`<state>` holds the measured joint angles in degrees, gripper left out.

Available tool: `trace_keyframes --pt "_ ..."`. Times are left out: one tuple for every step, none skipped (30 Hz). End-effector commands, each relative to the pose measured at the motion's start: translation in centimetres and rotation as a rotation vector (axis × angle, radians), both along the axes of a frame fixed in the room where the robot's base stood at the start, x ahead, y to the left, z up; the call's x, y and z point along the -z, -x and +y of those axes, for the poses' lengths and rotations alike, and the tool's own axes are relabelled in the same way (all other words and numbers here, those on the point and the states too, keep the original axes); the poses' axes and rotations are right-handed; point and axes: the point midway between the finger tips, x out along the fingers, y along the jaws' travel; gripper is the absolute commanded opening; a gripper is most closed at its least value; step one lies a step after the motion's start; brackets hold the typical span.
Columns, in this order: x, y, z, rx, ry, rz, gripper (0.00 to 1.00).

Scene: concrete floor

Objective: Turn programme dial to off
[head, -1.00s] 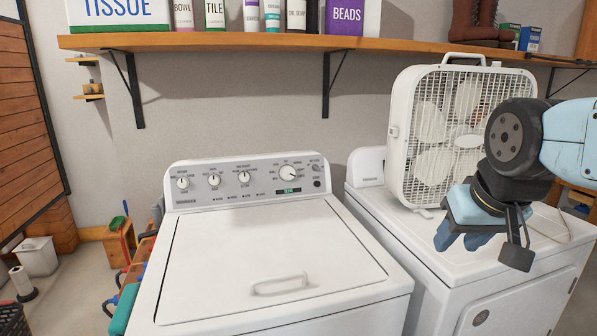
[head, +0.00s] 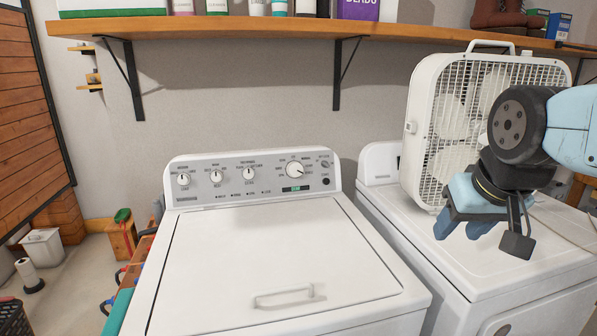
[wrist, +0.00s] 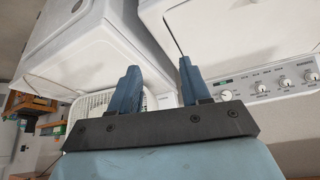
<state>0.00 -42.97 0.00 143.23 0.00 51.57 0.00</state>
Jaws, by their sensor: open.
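The white washer (head: 270,245) has a control panel (head: 230,200) with a row of round white dials. The largest dial (head: 295,169) is at the right, above a small green display; its pointer seems to aim to the lower right. Smaller dials (head: 249,174) sit to its left. The labels are too small to read surely, so I cannot tell which dial is the programme dial. My gripper (head: 461,230) is open and empty, right of the panel and in front of the fan, touching no dial. In the wrist view, the fingers (wrist: 158,80) are apart and the largest dial (wrist: 226,95) shows upside down.
A white box fan (head: 455,130) stands on the second white appliance (head: 470,265) to the right, close behind my gripper. A wooden shelf (head: 300,28) with black brackets runs above the washer. The space over the washer lid is clear.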

Motion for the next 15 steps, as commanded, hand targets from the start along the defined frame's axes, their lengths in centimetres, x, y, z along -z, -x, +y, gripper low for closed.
trace_keyframes --pt "-0.1 -0.2 0.0 -0.001 0.0 0.0 0.52" --pt "-0.3 -0.3 0.1 -0.001 0.0 0.001 0.55" --pt "-0.5 -0.7 0.1 -0.003 0.001 0.001 0.59" --pt "-0.8 -1.1 0.2 -0.004 0.002 0.003 0.62" --pt "-1.0 -1.6 0.3 -0.006 0.002 0.005 0.65" --pt "-1.6 -2.4 0.7 -0.008 0.003 0.005 0.68" --pt "-1.9 -3.1 1.0 -0.012 0.004 0.008 0.71" --pt "-2.4 -3.9 1.3 -0.016 0.005 0.009 0.74" --pt "-3.1 -5.0 1.6 -0.02 0.006 0.011 0.78" --pt "-3.5 -6.0 1.9 -0.024 0.007 0.014 0.81" --pt "-4.0 -7.0 2.2 -0.028 0.007 0.016 0.84" --pt "-4.6 -8.4 2.6 -0.034 0.008 0.018 0.85" --pt "-5.1 -9.4 2.9 -0.038 0.008 0.02 0.85" --pt "-5.4 -10.4 3.3 -0.043 0.007 0.022 0.85" --pt "-5.9 -11.8 3.7 -0.048 0.006 0.024 0.85"
